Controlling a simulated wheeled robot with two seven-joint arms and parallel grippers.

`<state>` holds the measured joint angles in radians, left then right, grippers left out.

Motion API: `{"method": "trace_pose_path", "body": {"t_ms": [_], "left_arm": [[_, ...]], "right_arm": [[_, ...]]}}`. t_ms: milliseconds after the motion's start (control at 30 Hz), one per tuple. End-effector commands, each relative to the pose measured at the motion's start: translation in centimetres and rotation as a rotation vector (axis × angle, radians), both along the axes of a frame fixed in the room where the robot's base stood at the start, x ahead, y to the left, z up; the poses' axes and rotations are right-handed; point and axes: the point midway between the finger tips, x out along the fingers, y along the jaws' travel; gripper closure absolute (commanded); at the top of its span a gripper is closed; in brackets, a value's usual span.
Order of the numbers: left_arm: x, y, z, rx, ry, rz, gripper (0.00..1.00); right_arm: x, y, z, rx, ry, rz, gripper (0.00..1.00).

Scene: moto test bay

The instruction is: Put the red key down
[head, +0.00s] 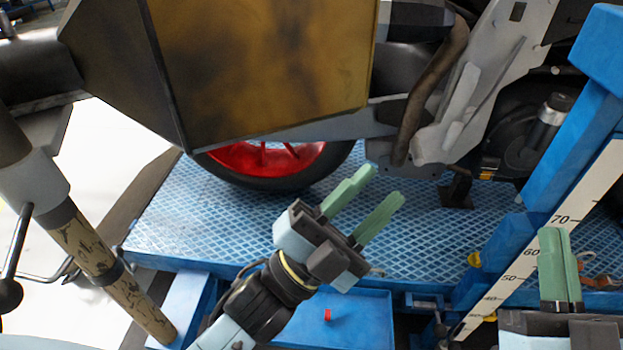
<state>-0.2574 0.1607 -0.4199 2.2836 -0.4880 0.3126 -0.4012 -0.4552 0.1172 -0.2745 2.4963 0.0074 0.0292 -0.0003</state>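A small red piece (328,314), likely the red key, lies in the blue tray (365,325) at the lower middle. It is too small to make out its shape. My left gripper (371,188) has its two green fingers well apart, with nothing between them. It is above the blue platform, up and right of the red piece in the picture. My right gripper (556,234) is at the lower right, in front of the ruler. Its green fingers are together, and no held thing shows between them.
A motorcycle with a red-rimmed wheel (262,160) stands on the blue ridged platform (180,220). A blue post and white ruler (530,240) rise at the right. A worn pole (105,270) stands at the left. An orange-brown item (598,282) is beside my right gripper.

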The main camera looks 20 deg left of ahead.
Motion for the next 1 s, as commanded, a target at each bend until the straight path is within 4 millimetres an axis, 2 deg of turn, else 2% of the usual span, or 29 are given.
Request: {"method": "trace_pose_path", "body": {"t_ms": [33, 100, 200, 300, 433, 867, 1000], "left_arm": [[0.0, 2.1, 0.2, -0.141, 0.124, -0.031, 0.64], [0.1, 4.4, 0.3, -0.329, 0.275, -0.089, 0.64], [0.0, 6.6, 0.1, -0.532, 0.428, -0.16, 0.64], [-0.2, 7.6, -0.1, -0.653, 0.515, -0.208, 0.64], [-0.3, 8.0, -0.2, -0.708, 0.554, -0.233, 0.64], [-0.1, 7.9, -0.3, -0.704, 0.557, -0.231, 0.64], [1.3, 7.6, -1.9, -0.69, 0.631, -0.195, 0.64]], "right_arm": [[0.0, 0.0, 0.0, 0.0, 0.0, 0.0, 1.0], [0.0, 0.0, 0.0, 0.0, 0.0, 0.0, 1.0], [0.0, 0.0, 0.0, 0.0, 0.0, 0.0, 1.0], [0.0, 0.0, 0.0, 0.0, 0.0, 0.0, 1.0], [0.0, 0.0, 0.0, -0.001, 0.0, 0.0, 1.0], [0.2, -0.1, 0.0, -0.002, 0.001, -0.003, 1.0], [1.7, 0.3, -1.6, -0.028, 0.08, -0.004, 1.0]]}}
